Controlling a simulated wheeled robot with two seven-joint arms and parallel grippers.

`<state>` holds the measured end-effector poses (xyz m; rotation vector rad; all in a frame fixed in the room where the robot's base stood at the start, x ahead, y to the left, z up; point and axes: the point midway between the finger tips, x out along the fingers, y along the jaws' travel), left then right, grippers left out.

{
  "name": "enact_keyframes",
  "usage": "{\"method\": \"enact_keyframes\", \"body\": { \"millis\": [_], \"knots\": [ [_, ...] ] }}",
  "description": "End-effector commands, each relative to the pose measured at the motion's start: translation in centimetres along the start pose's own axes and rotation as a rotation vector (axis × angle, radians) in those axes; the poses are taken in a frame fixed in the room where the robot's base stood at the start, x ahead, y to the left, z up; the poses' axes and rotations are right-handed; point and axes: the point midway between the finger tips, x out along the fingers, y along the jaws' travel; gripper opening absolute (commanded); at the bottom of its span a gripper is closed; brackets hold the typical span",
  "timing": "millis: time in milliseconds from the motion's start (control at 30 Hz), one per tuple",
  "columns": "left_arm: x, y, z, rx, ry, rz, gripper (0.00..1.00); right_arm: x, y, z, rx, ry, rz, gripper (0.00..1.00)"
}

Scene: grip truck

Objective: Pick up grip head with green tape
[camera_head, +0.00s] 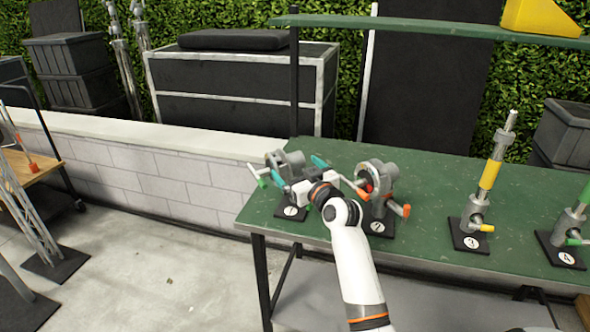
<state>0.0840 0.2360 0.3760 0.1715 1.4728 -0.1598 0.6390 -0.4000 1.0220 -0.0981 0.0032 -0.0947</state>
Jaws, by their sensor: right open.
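The grip head with green tape (276,160) is a grey round metal piece at the left end of the green table, on a black base marked 1. My right gripper (298,169) is open, with teal fingertips, directly in front of this grip head. The gripper and wrist hide part of the head and its base; I cannot tell whether they touch. A second grip head (383,173) with red-orange handles stands just right of my gripper on a base marked 2. My left gripper is not in view.
On the green table (440,185), a yellow-banded post (489,175) stands on base 3 and a green-handled piece (573,222) on base 4. A green shelf (430,28) spans above. A low white wall (150,170) runs behind at left.

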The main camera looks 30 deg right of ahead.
Motion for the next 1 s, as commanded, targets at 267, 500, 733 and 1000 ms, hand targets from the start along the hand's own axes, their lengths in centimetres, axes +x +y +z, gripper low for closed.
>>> {"method": "enact_keyframes", "body": {
  "millis": [267, 500, 733, 1000],
  "knots": [
    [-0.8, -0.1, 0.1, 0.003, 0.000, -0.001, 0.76, 3.6, -0.7, 0.1, 0.003, 0.000, -0.001, 1.00],
    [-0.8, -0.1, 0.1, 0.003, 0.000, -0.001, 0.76, 4.7, -0.6, 0.0, 0.001, 0.001, -0.001, 1.00],
    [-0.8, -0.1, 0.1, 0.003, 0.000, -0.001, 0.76, 4.7, -0.6, 0.0, 0.000, 0.002, -0.001, 0.89],
    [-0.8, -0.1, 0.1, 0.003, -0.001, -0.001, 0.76, 4.7, -0.7, -0.1, 0.000, 0.002, -0.002, 0.44]
  ]
}}
